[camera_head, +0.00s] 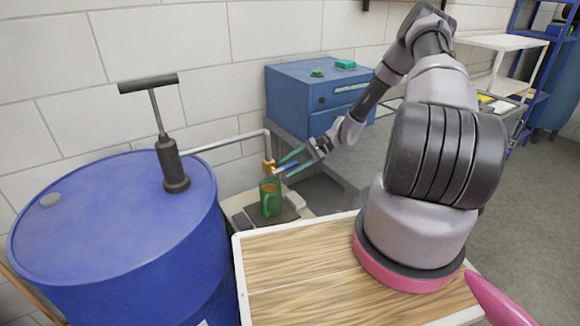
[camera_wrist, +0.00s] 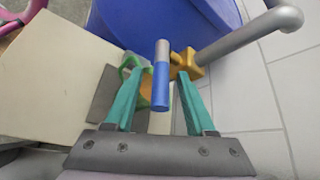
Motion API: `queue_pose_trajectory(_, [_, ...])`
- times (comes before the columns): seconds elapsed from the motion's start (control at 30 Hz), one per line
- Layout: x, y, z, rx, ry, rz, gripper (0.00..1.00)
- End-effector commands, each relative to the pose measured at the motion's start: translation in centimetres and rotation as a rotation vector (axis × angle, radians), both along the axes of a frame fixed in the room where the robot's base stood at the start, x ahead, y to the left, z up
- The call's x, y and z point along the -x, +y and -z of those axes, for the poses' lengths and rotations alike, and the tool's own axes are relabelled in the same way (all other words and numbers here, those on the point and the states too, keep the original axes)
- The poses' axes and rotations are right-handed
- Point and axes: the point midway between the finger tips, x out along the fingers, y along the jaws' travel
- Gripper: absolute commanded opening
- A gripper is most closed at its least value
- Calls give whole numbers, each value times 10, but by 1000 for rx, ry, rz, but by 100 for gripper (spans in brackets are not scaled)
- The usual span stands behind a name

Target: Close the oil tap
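The brass oil tap (camera_head: 268,166) sits at the end of a grey pipe that comes from the pump on the blue drum. Its blue-and-grey lever (camera_wrist: 161,85) points toward my gripper in the wrist view. My gripper (camera_head: 283,168) is open, with its teal fingers on either side of the lever. I see gaps between the lever and both fingers, so it is not gripped. A green mug (camera_head: 270,198) stands under the tap and holds orange-brown liquid. The mug is partly hidden in the wrist view (camera_wrist: 128,66). I cannot tell whether oil is flowing.
The blue drum (camera_head: 110,215) with its hand pump (camera_head: 170,165) stands at the left. The grey pipe (camera_head: 225,140) runs along the white wall. A blue drawer cabinet (camera_head: 295,95) stands on a grey bench behind my arm. A wooden-topped surface (camera_head: 300,265) lies in front.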

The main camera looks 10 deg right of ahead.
Motion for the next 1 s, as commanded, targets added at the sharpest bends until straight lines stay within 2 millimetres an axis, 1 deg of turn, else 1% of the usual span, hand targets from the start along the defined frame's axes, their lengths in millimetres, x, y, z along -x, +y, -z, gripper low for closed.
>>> queue_pose_trajectory(0.23, [0, 0, -1, 0, -1, 0, 54])
queue_pose_trajectory(0.37, [-1, -7, -5, -1, -1, 2, 54])
queue_pose_trajectory(0.47, [-2, -22, -12, 1, -3, 3, 54])
queue_pose_trajectory(0.6, [-3, -48, -25, 3, -3, 4, 54])
queue_pose_trajectory(0.8, [-4, -80, -42, 2, -1, 2, 54])
queue_pose_trajectory(0.9, [-4, -89, -47, 1, -1, 0, 54])
queue_pose_trajectory(1.0, [-4, -94, -50, -1, 0, 1, 54])
